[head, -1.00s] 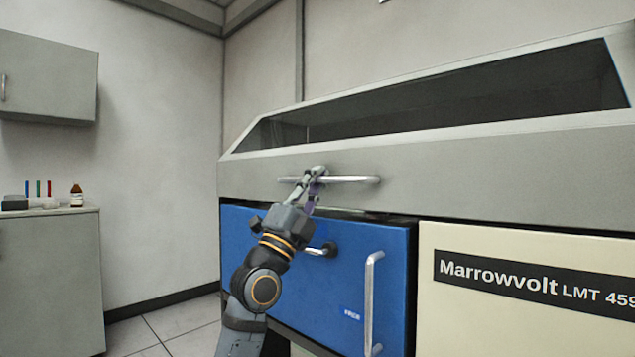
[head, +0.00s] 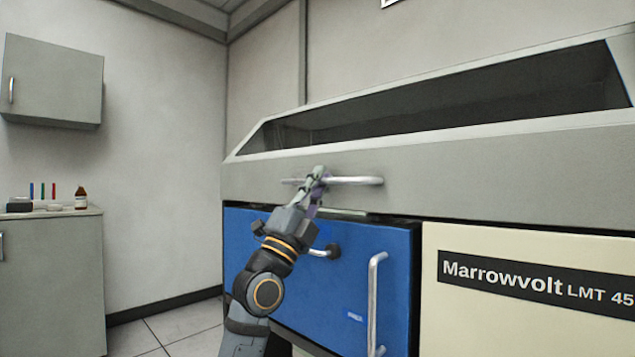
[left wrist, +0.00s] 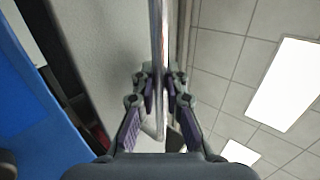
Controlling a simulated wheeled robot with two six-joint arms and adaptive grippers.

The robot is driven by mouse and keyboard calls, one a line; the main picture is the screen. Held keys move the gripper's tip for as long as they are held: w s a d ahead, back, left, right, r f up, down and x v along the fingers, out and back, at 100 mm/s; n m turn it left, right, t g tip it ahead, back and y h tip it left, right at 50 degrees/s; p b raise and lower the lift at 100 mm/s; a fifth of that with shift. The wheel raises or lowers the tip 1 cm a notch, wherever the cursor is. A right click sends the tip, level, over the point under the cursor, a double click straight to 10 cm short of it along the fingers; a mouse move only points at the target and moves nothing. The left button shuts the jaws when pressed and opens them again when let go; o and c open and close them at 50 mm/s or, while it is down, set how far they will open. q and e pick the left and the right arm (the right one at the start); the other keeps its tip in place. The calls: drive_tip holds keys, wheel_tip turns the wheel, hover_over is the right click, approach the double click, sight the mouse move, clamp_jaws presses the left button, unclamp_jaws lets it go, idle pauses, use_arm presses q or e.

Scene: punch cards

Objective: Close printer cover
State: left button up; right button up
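The printer cover (head: 480,160) is a long grey lid with a sloping dark window, across the top of the printer in the head view. A dark gap shows along part of its lower edge. Its metal bar handle (head: 355,181) runs across its front. My left gripper (head: 317,174) is at the left part of this handle. In the left wrist view the handle (left wrist: 157,40) passes between the fingers of my left gripper (left wrist: 163,82), which are closed around it. The far finger contact is partly hidden. My right gripper is not in view.
Below the cover are a blue door (head: 345,285) with a vertical handle (head: 374,300) and a cream panel (head: 500,315) labelled Marrowvolt. At left stand a grey cabinet (head: 50,270) with a bottle (head: 81,198) and a wall cupboard (head: 55,85). Bare floor (head: 175,325) lies between.

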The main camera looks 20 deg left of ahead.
use_arm(q)
drive_tip(key=shift+o, duration=0.8)
drive_tip(key=shift+w+f, duration=0.35)
drive_tip(key=shift+f, duration=0.1)
drive_tip(key=shift+r, duration=0.1)
drive_tip(key=shift+s, duration=0.1)
drive_tip(key=v, duration=0.7)
drive_tip(key=shift+s, duration=0.25)
